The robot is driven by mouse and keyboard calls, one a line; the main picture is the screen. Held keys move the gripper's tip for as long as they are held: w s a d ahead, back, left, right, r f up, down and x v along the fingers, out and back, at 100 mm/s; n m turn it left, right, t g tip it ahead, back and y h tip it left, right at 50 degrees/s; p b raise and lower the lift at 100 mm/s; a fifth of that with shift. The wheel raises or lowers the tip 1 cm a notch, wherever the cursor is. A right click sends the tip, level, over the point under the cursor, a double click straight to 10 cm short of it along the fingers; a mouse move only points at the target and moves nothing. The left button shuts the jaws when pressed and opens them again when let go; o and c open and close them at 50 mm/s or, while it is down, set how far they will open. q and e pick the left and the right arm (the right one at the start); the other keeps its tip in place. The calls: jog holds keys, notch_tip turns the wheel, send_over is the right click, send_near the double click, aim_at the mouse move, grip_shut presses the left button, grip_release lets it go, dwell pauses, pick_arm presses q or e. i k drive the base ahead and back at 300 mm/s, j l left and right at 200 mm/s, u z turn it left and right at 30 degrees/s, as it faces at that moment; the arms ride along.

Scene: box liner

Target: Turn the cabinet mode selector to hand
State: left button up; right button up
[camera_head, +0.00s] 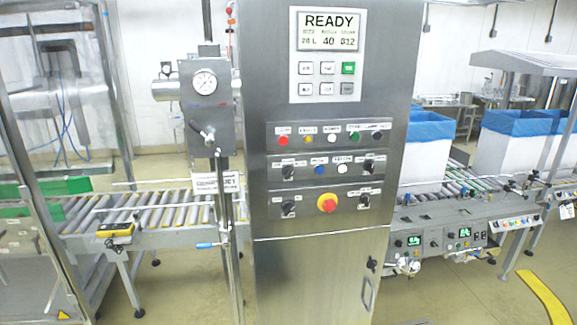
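The steel control cabinet (320,250) stands upright in the middle of the head view, facing me. Its front carries several black rotary selectors: upper left (288,171), upper right (369,166), lower left (288,208) and lower right (364,201). Their labels are too small to read, so I cannot tell which one is the mode selector or which position each points to. A red emergency-stop button (327,203) on a yellow base sits between the lower two. The display (331,31) reads READY. Neither of my grippers is in view.
A gauge box (205,83) on a post stands close left of the cabinet. Roller conveyors (160,218) run on both sides. Blue-lined boxes (425,155) stand at the right. A door handle (369,294) sits low on the cabinet. The space before the selectors looks clear.

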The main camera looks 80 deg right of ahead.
aim_at(287, 171)
jog(key=z, duration=3.2)
